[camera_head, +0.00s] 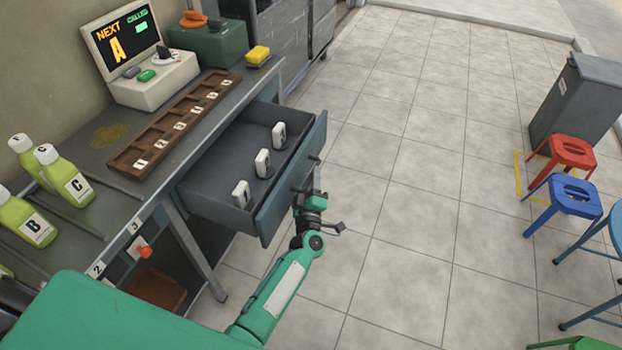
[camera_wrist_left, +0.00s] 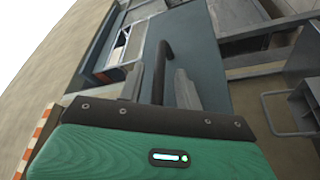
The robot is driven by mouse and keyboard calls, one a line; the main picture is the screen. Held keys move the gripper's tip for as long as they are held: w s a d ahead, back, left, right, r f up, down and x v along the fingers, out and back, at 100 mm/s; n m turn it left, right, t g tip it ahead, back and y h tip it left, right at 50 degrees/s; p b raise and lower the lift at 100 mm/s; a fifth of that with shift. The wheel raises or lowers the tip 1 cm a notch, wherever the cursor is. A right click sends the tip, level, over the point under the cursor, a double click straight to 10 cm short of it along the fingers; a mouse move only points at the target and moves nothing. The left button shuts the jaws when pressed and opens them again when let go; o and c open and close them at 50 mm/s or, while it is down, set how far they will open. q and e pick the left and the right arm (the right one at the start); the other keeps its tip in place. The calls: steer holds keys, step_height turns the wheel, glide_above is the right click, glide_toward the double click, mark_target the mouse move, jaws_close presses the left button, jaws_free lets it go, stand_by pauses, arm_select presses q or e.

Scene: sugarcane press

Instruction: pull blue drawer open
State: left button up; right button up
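The blue drawer's front panel (camera_head: 279,207) stands pulled out from the grey counter, so its inside is exposed. Several white tags stand in a row in it. A dark bar handle (camera_wrist_left: 163,60) is on the blue front, at the drawer's outer side. My left gripper (camera_head: 318,208) is just outside the front, low by the handle. In the left wrist view its fingers (camera_wrist_left: 160,88) are spread apart, with the handle's end between them and gaps beside it. Whether a finger touches the handle is unclear. My right gripper is not in view.
The counter holds a brown slotted tray (camera_head: 150,150), a display screen (camera_head: 125,38), a yellow sponge (camera_head: 258,54) and green bottles (camera_head: 66,178). Red (camera_head: 567,150) and blue (camera_head: 570,192) stools and a grey bin (camera_head: 585,95) stand at right. The tiled floor between is clear.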

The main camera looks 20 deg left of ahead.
arm_select(q)
steer(key=v, duration=1.3)
steer(key=shift+s, duration=0.4)
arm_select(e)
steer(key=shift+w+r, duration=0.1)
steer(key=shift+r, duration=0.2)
arm_select(q)
steer(key=shift+f, duration=0.1)
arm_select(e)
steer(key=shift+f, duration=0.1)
arm_select(q)
steer(key=shift+d, duration=0.15)
